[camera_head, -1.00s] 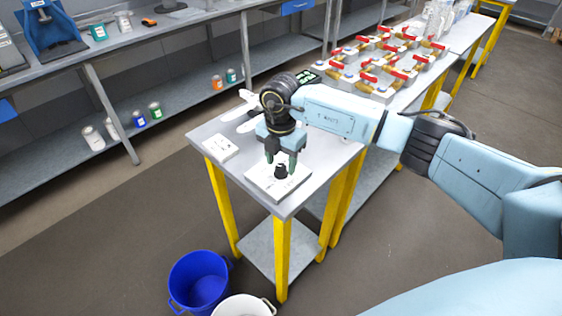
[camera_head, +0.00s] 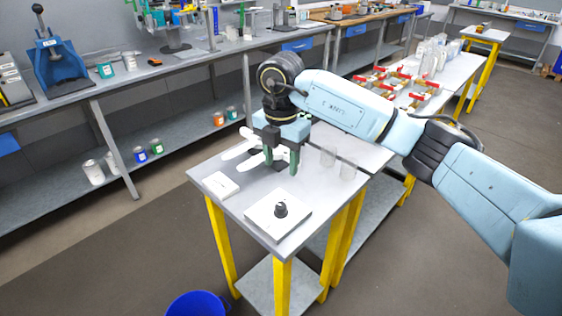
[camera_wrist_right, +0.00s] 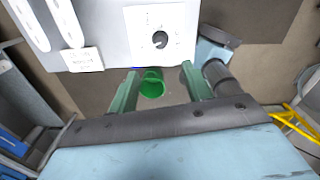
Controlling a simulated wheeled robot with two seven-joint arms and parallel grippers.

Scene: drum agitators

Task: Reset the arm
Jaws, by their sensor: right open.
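My right gripper (camera_head: 281,160) is above the small grey table (camera_head: 210,165), fingers pointing down, open and empty. In the right wrist view, its two green fingers (camera_wrist_right: 160,82) stand apart with nothing held between them. A white plate with markings (camera_head: 262,222) lies near the table's front corner and bears a black knob (camera_head: 281,210); the knob also shows in the wrist view (camera_wrist_right: 160,40). The gripper is apart from the knob, behind it and higher. White long-shaped parts (camera_head: 240,148) lie behind the gripper, partly hidden by it. My left gripper is not in view.
Red-handled valves (camera_head: 400,85) are on the table behind. A blue bucket (camera_head: 195,304) is on the floor; a green bucket (camera_wrist_right: 152,86) shows in the wrist view.

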